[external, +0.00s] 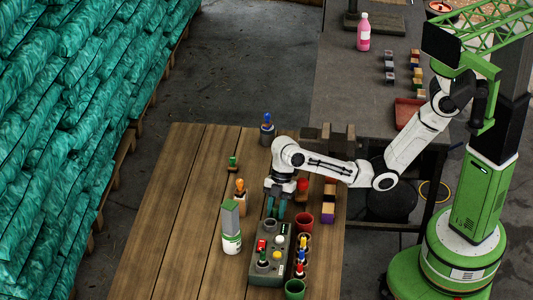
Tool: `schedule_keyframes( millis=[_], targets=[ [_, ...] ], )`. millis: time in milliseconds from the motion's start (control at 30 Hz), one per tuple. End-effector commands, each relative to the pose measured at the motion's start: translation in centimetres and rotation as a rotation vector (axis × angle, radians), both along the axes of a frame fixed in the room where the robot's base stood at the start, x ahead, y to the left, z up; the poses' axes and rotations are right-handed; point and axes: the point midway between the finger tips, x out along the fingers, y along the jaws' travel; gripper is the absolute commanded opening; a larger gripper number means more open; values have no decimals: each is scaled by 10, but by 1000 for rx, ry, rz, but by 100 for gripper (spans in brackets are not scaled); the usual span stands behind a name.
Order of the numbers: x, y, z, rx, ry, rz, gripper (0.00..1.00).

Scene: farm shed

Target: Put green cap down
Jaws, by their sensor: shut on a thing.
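My gripper (276,208) points down over the far end of a grey box (268,250) on the wooden table. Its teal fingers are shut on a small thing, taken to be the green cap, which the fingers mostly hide. I cannot tell whether it touches the box. The box carries a red-topped piece, a yellow piece and round holes. A small green-topped piece (232,161) stands apart on the table to the far left of my gripper.
A white and green bottle (231,242) with a grey-green block above it stands left of the box. A red cup (303,222), colored pegs (300,256) and a green cup (295,289) stand right of it. An orange-topped piece (240,190) is near. The table's left side (165,230) is clear.

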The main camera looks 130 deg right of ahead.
Motion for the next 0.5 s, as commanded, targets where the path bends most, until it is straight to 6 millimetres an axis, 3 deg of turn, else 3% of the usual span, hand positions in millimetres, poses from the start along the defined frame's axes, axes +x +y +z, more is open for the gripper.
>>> schedule_keyframes(
  millis=[300,500],
  targets=[
    [0,0,-1,1,0,0,54],
    [0,0,-1,0,0,0,54]
  ],
)
